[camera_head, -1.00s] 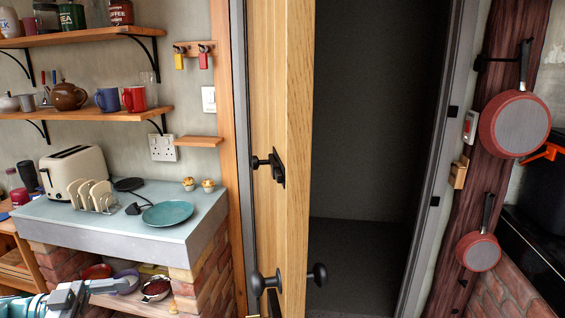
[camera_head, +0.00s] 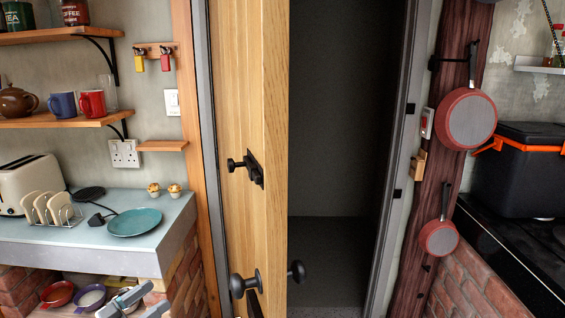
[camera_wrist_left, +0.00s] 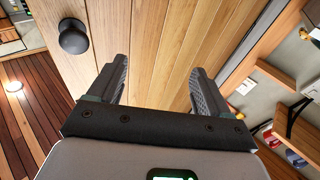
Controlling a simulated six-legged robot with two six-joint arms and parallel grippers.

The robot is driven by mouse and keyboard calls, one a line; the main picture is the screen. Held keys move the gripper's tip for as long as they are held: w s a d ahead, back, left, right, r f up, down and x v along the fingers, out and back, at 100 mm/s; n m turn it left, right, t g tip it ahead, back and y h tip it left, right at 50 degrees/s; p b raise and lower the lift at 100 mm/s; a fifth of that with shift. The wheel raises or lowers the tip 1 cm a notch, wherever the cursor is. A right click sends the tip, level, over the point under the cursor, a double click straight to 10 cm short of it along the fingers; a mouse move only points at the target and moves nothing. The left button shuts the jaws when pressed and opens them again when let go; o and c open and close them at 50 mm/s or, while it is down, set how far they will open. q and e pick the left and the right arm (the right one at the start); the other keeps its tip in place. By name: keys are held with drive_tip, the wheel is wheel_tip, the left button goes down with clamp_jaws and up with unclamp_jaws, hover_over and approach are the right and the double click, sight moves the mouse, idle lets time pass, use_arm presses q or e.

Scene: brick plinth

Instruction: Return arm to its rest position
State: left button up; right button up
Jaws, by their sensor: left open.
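My left gripper (camera_head: 140,299) shows at the bottom left of the head view, in front of the brick plinth's lower shelf. In the left wrist view my left gripper (camera_wrist_left: 158,75) has its two fingers spread apart with nothing between them. Beyond the fingers is the face of the wooden door (camera_wrist_left: 165,35), with a black knob (camera_wrist_left: 73,38) to the left of the left finger. The fingers look clear of the knob. In the head view the wooden door (camera_head: 275,150) stands ajar. My right gripper is not in view.
The plinth top (camera_head: 50,238) holds a toaster (camera_head: 30,180), toast rack and teal plate (camera_head: 135,222). Bowls (camera_head: 92,297) sit below. Black door knobs (camera_head: 243,284) stick out. A dark doorway opens right of the door. Red pans (camera_head: 467,120) hang farther right.

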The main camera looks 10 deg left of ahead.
use_arm(q)
drive_tip(key=w+d+f+n+g+y, duration=0.2)
drive_tip(key=d+f+n+g+y, duration=0.4)
drive_tip(key=d+f, duration=1.1)
drive_tip(key=s+d+f+g, duration=0.3)
drive_tip(key=s+d+f, duration=0.1)
drive_tip(key=s, duration=0.4)
drive_tip(key=s+d+f+n+g, duration=0.1)
drive_tip(key=s+d+f+g, duration=0.3)
drive_tip(key=s, duration=0.4)
drive_tip(key=s+d+f+g+p, duration=0.1)
drive_tip(key=s+d+f+g, duration=0.3)
drive_tip(key=s, duration=0.5)
drive_tip(key=shift+d+f+n, duration=0.3)
drive_tip(key=shift+d+f, duration=0.1)
drive_tip(key=shift+f, duration=0.3)
drive_tip(key=shift+w, duration=0.1)
